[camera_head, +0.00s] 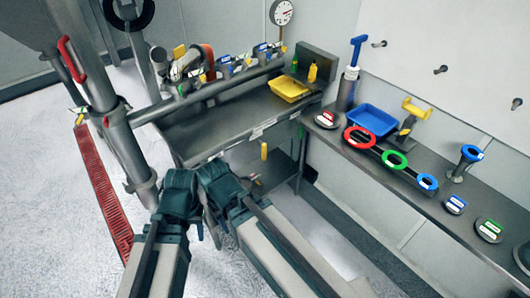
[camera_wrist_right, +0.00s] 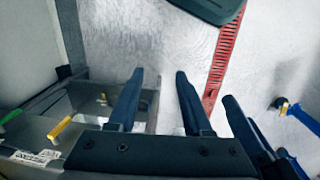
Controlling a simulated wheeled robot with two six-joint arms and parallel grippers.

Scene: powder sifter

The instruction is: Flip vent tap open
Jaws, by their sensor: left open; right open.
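Several small coloured handles sit along the grey pipe in the head view, among them a yellow one (camera_head: 180,51) and a blue one (camera_head: 262,48). I cannot tell which is the vent tap. A separate yellow handle (camera_head: 264,151) shows below the bench's front edge. My left gripper (camera_head: 180,182) is at lower centre, in front of the bench and apart from the handles; its fingertips are hard to make out. My right gripper (camera_wrist_right: 158,88) is open and empty in the wrist view. A yellow handle (camera_wrist_right: 59,128) lies left of its fingers, apart from them.
A metal bench (camera_head: 215,135) bears a yellow tray (camera_head: 289,88). The right shelf holds a blue tray (camera_head: 371,120) and red, green and blue rings (camera_head: 358,138). A thick grey post (camera_head: 128,150) stands at left beside a red floor grating (camera_head: 102,190). A dial gauge (camera_head: 281,12) is behind.

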